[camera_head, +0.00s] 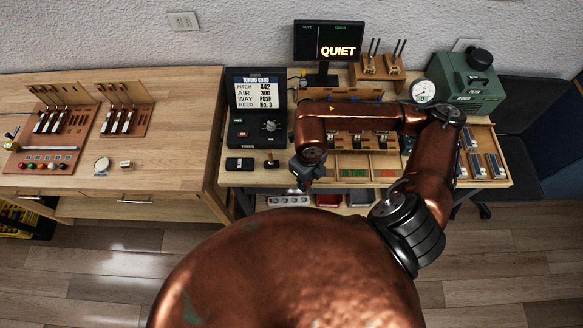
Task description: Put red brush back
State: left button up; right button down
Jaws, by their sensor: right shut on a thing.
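My right arm reaches over the right-hand workbench (490,132). My right gripper (302,182) points down near the bench's front, just right of the black tuning-card unit. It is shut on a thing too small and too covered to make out. I cannot pick out a red brush for certain. A low wooden tray (338,158) with green and red marked compartments lies right of the gripper, partly behind my arm. My left gripper is not in view.
The tuning-card unit (243,128), monitor (329,41), wooden rack (377,67), round gauge (423,91) and green case (467,84) crowd the bench. The left bench (178,130) holds racks of tools, with clear wood at its right. A dark chair (523,150) stands at right.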

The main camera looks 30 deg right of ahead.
jog(key=shift+w+d+f, duration=0.1)
jog(key=shift+w+f, duration=0.05)
jog(key=shift+w, duration=0.2)
jog(key=w+f, duration=0.2)
jog(key=w, duration=0.2)
jog(key=w+d+f+p, duration=0.1)
jog(key=w+f, duration=0.2)
jog(key=w, duration=0.1)
jog(key=w+d+f+p, duration=0.1)
jog(key=w+f, duration=0.2)
jog(key=shift+w+d+f, duration=0.15)
jog(key=shift+w+d, duration=0.1)
jog(key=shift+w, duration=0.15)
jog(key=shift+w+d+f+p, duration=0.15)
jog(key=shift+w+f+p, duration=0.15)
jog(key=shift+w+f, duration=0.35)
notch_tip(320, 180, down, 3)
jog(key=shift+s+p, duration=0.1)
jog(key=shift+p, duration=0.45)
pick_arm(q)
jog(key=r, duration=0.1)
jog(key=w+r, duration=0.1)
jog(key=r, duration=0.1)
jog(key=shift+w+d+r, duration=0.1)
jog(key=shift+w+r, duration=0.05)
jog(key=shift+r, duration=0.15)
pick_arm(e)
jog(key=shift+f, duration=0.1)
